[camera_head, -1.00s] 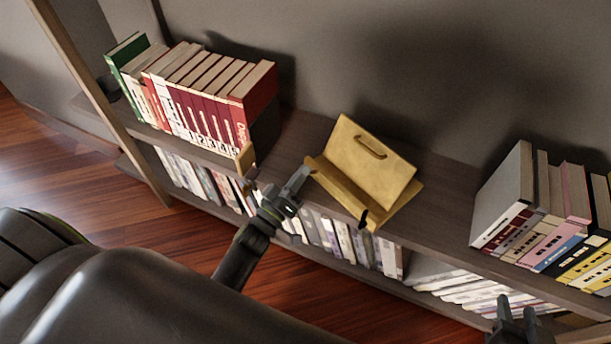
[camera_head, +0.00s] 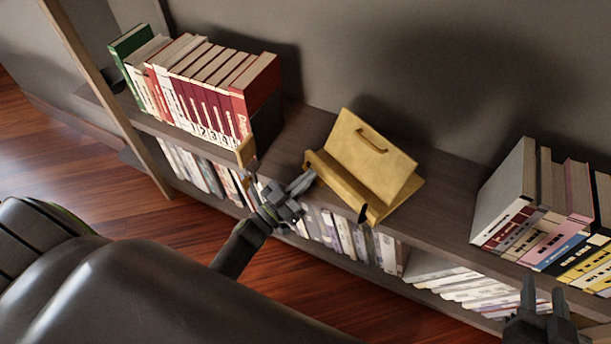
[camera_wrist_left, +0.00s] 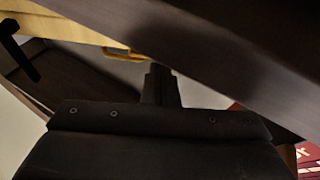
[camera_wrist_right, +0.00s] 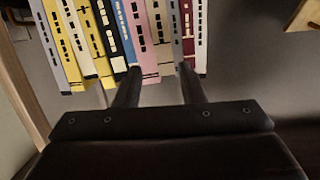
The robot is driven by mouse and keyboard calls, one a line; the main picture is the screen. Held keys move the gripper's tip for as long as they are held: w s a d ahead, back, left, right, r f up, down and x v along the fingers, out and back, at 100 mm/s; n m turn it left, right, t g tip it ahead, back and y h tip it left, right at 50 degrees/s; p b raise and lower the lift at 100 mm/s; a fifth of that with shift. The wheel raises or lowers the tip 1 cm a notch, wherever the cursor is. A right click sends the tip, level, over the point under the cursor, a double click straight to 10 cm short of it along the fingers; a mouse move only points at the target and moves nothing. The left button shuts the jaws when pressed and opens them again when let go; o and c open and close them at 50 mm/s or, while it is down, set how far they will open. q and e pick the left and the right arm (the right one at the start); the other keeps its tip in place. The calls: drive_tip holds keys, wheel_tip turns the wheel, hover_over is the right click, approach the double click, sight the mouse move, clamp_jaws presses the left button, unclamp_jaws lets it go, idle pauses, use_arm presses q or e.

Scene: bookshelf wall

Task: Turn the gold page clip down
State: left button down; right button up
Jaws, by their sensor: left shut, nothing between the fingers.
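The gold book stand (camera_head: 368,158) sits on the shelf, its back plate leaning with a handle-like slot. A small gold piece at the left end of its ledge (camera_head: 309,160) may be the gold page clip; its pose is too small to tell. A black clip (camera_head: 362,213) points down at the ledge's right end and also shows in the left wrist view (camera_wrist_left: 17,46). My left gripper (camera_head: 306,180) is shut and empty, close to the stand's left end; contact cannot be told. My right gripper (camera_head: 541,290) is open and empty, below the right-hand books.
Red and white books (camera_head: 205,90) stand left of the stand, with a small gold-brown piece (camera_head: 246,151) at the shelf edge. More books (camera_head: 550,215) stand at the right. A lower shelf holds books (camera_head: 345,232). Bare shelf (camera_head: 450,200) lies right of the stand.

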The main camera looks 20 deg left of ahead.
sight(306, 168)
use_arm(q)
drive_tip(key=shift+f, duration=0.1)
use_arm(e)
drive_tip(key=shift+s+f, duration=0.1)
drive_tip(key=shift+f, duration=0.15)
idle(0.3)
